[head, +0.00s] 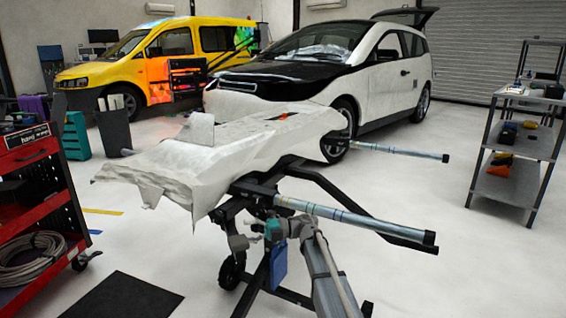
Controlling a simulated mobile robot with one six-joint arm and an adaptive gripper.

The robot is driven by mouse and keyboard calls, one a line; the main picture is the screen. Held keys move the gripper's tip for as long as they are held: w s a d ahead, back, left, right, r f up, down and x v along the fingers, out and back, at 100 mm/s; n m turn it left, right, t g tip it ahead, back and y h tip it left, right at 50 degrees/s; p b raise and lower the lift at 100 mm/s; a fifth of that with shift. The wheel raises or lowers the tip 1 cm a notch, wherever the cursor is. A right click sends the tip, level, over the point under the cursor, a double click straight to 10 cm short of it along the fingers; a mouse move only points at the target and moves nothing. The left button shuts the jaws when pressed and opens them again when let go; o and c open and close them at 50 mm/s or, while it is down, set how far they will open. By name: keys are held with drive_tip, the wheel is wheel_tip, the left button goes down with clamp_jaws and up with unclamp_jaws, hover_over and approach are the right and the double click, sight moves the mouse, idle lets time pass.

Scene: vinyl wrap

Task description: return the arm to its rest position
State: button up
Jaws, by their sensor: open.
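My arm (328,280) rises from the bottom of the head view, right of the middle. It bends left at teal-capped joints (273,230) in front of the stand. My gripper (240,243) seems to be the small grey end at the left of these joints, open, with nothing seen between its fingers. The fingers are too small to make out clearly. A blue flat piece (279,265) shows just below the joints; whether it touches the arm I cannot tell.
A dark wheeled stand (320,180) with grey-blue padded bars holds a panel draped in white film (215,155) close beyond my arm. A red tool cart (40,200) stands left, a grey shelf (515,150) right. A white car (340,70) and yellow van (130,60) stand behind. Floor at lower right is clear.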

drive_tip(key=w+d+r+m+t+h+p, duration=0.1)
drive_tip(key=w+d+m+t+h, duration=0.6)
drive_tip(key=m+t, duration=0.5)
drive_tip(key=w+d+r+m+t+h+p, duration=0.1)
drive_tip(key=w+d+m+t+h, duration=0.2)
drive_tip(key=d+m+t+h, duration=0.6)
drive_tip(key=s+d+f+m+g+h+p, duration=0.3)
drive_tip(key=s+d+f+m+g, duration=0.15)
drive_tip(key=s+d+m, duration=0.3)
drive_tip(key=s+d+f+m+g+h+p, duration=0.3)
drive_tip(key=s+d+f+m, duration=0.25)
drive_tip(key=d+m, duration=0.25)
drive_tip(key=s+a+r+m+g+y+p, duration=0.15)
drive_tip(key=s+g+p, duration=0.25)
drive_tip(key=s, duration=0.5)
drive_tip(key=s+a+r+m+g+y+p, duration=0.1)
drive_tip(key=s+a+r+g+y+p, duration=0.1)
drive_tip(key=s+g+p, duration=0.5)
wheel_tip(320, 180, up, 37)
drive_tip(key=s+t+p, duration=0.1)
drive_tip(key=t+p, duration=0.1)
drive_tip(key=p, duration=3.2)
drive_tip(key=shift+s+a, duration=0.25)
drive_tip(key=shift+s, duration=0.05)
drive_tip(key=shift+t, duration=0.25)
drive_tip(key=shift+c, duration=0.2)
